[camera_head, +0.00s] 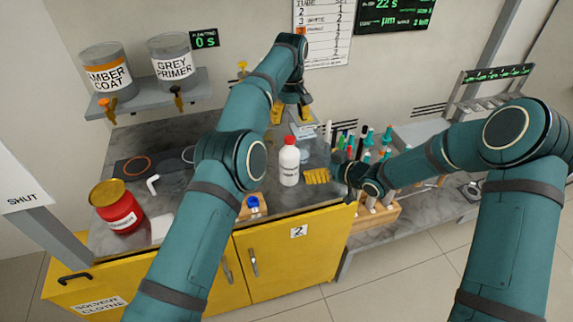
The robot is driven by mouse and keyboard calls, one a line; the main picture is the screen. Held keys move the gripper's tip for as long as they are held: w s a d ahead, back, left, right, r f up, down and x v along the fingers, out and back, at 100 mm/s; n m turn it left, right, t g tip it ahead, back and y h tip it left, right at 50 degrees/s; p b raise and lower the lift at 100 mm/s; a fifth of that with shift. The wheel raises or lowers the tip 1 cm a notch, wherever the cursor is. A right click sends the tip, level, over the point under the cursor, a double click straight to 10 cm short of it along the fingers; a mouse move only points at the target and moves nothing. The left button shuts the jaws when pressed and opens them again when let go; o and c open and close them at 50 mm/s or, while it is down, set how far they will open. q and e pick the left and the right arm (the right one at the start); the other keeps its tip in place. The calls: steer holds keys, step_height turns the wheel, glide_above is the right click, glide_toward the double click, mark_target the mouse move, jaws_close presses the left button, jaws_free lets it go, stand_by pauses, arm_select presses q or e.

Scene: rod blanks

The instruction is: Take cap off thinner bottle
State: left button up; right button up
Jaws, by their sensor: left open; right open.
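The white bottle (289,168) with a red cap (289,141) stands upright on the grey bench top near its front edge. Its label is too small to read surely. The cap sits on the bottle. My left gripper (303,112) is open above and behind the bottle, pointing down and apart from it. My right gripper (340,174) is open, low at the right of the bottle, with a yellow ridged item (317,176) between it and the bottle. Its fingers are partly hard to make out.
A red can (118,208) and a white bent piece (153,184) are at the left. A blue-topped item (253,204) is near the front edge. Several coloured rods (366,157) stand in a rack at the right. A shelf (150,97) holds two paint tanks.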

mark_target(290, 157)
steer(key=x, duration=1.2)
steer(key=shift+w+a+f, duration=0.2)
steer(key=shift+a, duration=0.05)
